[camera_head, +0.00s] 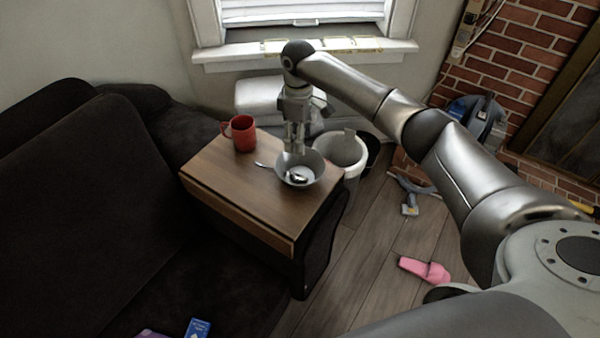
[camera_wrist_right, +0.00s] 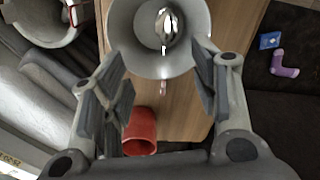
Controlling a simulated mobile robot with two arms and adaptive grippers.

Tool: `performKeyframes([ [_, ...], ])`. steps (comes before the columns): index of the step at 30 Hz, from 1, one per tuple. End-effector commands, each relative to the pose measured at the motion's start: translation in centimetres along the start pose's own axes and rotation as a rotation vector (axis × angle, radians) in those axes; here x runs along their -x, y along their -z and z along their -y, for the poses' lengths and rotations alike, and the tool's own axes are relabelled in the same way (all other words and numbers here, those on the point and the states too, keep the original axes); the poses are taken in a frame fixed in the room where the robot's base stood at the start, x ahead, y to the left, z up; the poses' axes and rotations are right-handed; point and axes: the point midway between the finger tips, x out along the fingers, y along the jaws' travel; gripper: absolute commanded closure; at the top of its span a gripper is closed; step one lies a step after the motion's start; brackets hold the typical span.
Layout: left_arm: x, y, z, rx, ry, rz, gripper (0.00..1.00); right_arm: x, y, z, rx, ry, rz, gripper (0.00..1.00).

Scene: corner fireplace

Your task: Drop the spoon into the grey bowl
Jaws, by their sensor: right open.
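The grey bowl (camera_head: 313,163) stands near the right end of the small wooden table; it also shows at the top of the right wrist view (camera_wrist_right: 125,25). The shiny spoon (camera_head: 297,178) has its head inside the bowl, and its handle reaches over the rim towards the left. The right wrist view shows the spoon head (camera_wrist_right: 167,22) within the bowl's outline. My right gripper (camera_head: 296,150) points down over the bowl. Its fingers (camera_wrist_right: 162,78) are wide apart with nothing gripped between them. My left gripper is not in view.
A red mug (camera_head: 242,134) stands on the wooden table (camera_head: 235,185), left of the bowl. A white bin (camera_head: 341,150) is behind the table's right end. A dark sofa (camera_head: 90,190) is at left. A pink slipper (camera_head: 424,269) lies on the floor.

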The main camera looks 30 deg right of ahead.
Motion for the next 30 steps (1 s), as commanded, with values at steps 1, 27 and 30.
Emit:
performKeyframes([
  [1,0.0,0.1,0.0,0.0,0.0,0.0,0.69,1.3,0.1,-0.1,0.001,-0.003,-0.004,0.45],
  [27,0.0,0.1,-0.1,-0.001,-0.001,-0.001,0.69,9.4,0.0,0.0,-0.001,0.0,0.0,0.45],
  [30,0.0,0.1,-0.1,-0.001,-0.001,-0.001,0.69,9.4,0.0,0.0,-0.001,0.0,0.0,0.45],
])
